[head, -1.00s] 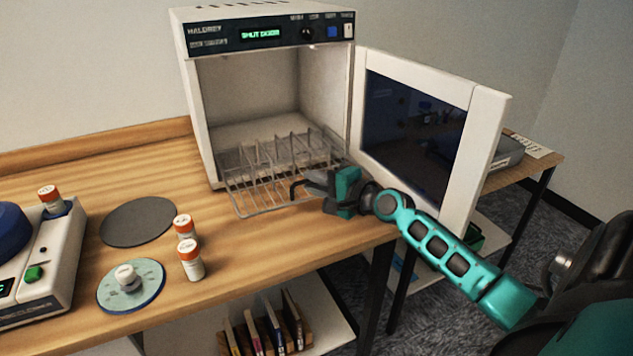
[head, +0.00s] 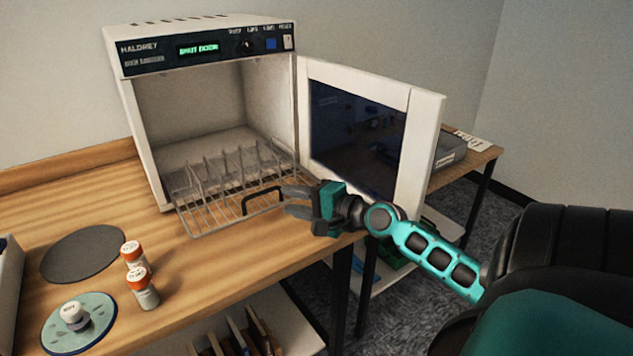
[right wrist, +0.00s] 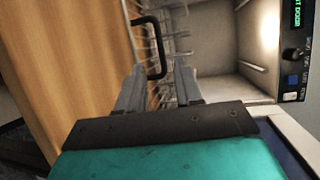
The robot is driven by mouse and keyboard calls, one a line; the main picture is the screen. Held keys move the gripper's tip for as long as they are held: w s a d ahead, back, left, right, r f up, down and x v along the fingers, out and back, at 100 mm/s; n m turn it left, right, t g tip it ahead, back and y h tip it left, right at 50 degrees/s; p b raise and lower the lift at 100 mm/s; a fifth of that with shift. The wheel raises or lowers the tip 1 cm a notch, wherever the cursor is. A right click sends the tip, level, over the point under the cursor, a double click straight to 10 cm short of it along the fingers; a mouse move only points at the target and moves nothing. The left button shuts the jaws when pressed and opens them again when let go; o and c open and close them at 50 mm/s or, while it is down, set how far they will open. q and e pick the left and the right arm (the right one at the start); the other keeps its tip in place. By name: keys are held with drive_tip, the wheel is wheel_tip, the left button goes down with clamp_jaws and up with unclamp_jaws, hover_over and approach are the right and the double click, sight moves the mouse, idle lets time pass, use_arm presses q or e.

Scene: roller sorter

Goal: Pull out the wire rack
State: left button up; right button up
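The wire rack (head: 232,185) sticks partway out of the open white cabinet (head: 150,140), its front part over the wooden table. A black handle (head: 262,194) is on its front edge. My right gripper (head: 288,201) is just right of the handle, with its fingers spread and empty. In the right wrist view, the handle (right wrist: 163,45) shows just beyond the parted fingertips (right wrist: 158,72), its near end close to the gap between them. I cannot tell whether they touch. My left gripper is out of view.
The cabinet door (head: 370,130) stands open to the right, behind my right arm. Two orange-capped bottles (head: 144,290), a dark disc (head: 83,254) and a pale green disc (head: 80,325) are at the left. The tabletop in front of the rack is clear.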

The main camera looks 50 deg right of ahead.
drive_tip(key=v, duration=0.5)
drive_tip(key=shift+s+b, duration=0.15)
drive_tip(key=shift+b, duration=0.25)
drive_tip(key=s+a+f+n+g+y, duration=0.1)
drive_tip(key=s+a+f+n+g, duration=0.3)
drive_tip(key=a+f+n, duration=0.3)
drive_tip(key=s+a+f+n+g+y, duration=0.1)
drive_tip(key=s+a+f+n+g, duration=0.4)
drive_tip(key=a, duration=0.4)
drive_tip(key=s+a+f+n+g+h, duration=0.2)
drive_tip(key=s+a+n+g+h, duration=0.15)
drive_tip(key=s+a+n, duration=0.35)
drive_tip(key=w+a+f+t, duration=0.1)
drive_tip(key=w+f+t, duration=0.5)
drive_tip(key=f, duration=0.3)
drive_tip(key=shift+a+n+t+y, duration=0.2)
drive_tip(key=shift+n+t+y, duration=0.25)
drive_tip(key=shift+t, duration=0.3)
